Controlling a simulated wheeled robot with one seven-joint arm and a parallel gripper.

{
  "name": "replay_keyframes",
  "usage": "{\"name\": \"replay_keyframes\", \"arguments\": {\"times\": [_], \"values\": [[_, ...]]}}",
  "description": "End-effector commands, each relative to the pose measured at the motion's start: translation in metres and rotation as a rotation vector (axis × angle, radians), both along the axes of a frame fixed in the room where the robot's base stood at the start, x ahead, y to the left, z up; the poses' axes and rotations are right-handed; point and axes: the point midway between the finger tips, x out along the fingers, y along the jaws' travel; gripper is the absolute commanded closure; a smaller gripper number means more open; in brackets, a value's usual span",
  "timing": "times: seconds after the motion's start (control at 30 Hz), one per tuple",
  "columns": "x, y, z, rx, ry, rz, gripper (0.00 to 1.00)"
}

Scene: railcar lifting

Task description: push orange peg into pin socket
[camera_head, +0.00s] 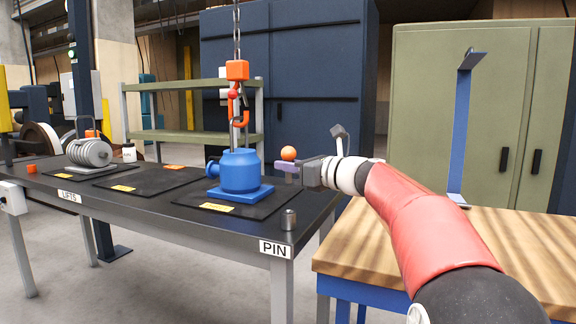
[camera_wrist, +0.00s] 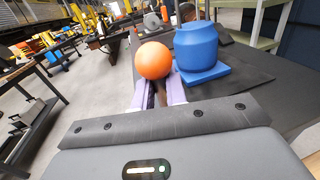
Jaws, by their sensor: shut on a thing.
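The orange peg shows as a round orange knob (camera_head: 288,153); the knob (camera_wrist: 154,60) also shows in the wrist view, at the fingertips. My gripper (camera_head: 287,168) is shut on the peg and holds it above the table, to the right of the blue cylinder. In the wrist view the pale fingers of the gripper (camera_wrist: 158,92) are below the knob; the peg's shaft is mostly hidden. A small grey metal cylinder (camera_head: 288,220), which looks like the pin socket, stands at the table's front right corner by the PIN label (camera_head: 275,248). It is below and apart from my gripper.
The blue cylinder (camera_head: 240,172) stands on a blue plate on a black mat. An orange hook (camera_head: 239,112) hangs on a chain above it. Several mats and a grey coiled part (camera_head: 90,152) lie left. A wooden bench (camera_head: 500,265) with a blue post (camera_head: 461,130) is right.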

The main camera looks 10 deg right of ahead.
Motion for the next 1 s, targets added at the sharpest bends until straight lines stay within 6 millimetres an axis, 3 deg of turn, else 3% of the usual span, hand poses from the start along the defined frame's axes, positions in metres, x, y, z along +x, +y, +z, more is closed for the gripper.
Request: {"name": "replay_keyframes", "arguments": {"times": [0.6,1.0], "values": [[0.000,0.000,-0.053,0.000,0.000,0.001,1.00],[0.000,0.000,-0.057,0.000,0.000,0.001,1.00]]}}
